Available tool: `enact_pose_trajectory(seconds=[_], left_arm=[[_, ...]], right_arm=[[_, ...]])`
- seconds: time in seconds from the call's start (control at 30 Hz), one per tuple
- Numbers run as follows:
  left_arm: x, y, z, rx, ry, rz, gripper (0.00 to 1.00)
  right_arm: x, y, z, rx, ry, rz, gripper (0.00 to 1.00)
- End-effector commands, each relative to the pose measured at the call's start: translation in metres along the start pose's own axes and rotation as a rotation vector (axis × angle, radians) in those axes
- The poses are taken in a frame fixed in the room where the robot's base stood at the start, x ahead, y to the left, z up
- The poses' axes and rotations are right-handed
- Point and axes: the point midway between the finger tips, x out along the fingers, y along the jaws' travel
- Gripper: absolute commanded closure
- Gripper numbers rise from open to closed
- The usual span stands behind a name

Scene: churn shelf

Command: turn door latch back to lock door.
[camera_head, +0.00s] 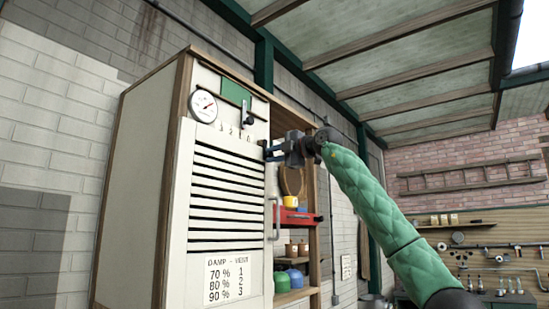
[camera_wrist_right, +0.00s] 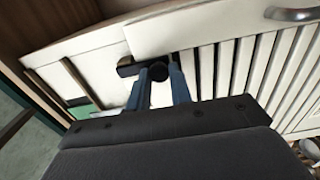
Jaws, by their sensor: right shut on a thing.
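The door latch (camera_wrist_right: 128,67) is a small dark bar with a round black knob, at the edge of the white louvred door (camera_wrist_right: 205,32) in the right wrist view. My right gripper (camera_wrist_right: 158,78) has its two blue fingers on either side of the knob and is shut on it. In the head view the right gripper (camera_head: 270,151) reaches the upper right edge of the tall cabinet's door (camera_head: 180,200), and the latch is mostly hidden behind it. My left gripper is not in view.
A round gauge (camera_head: 204,106), a green plate (camera_head: 236,93) and a dark vent lever (camera_head: 247,114) sit above the door. A metal door handle (camera_head: 276,218) is below my gripper. Open shelves with a red box (camera_head: 297,217) stand just right of the cabinet.

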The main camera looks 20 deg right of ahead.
Motion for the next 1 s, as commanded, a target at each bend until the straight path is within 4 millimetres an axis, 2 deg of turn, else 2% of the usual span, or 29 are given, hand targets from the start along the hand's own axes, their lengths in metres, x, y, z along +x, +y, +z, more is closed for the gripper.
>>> enact_pose_trajectory(seconds=[0.37,0.4,0.47,0.77,0.87,1.0], left_arm=[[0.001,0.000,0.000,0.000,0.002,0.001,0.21],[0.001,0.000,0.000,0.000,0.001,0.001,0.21],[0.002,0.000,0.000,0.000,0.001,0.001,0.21],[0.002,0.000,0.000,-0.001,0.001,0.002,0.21],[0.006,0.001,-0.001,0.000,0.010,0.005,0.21],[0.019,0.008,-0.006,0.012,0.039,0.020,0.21]], right_arm=[[0.001,-0.002,0.000,0.003,0.000,-0.003,1.00],[0.001,-0.002,0.000,0.003,0.000,-0.003,0.71],[0.001,-0.002,0.000,0.003,0.000,-0.003,0.59],[-0.001,-0.001,0.000,0.002,0.000,-0.001,0.58],[-0.007,-0.002,0.001,0.002,-0.001,0.000,0.58],[-0.026,-0.004,0.001,0.002,-0.001,0.001,0.58]])
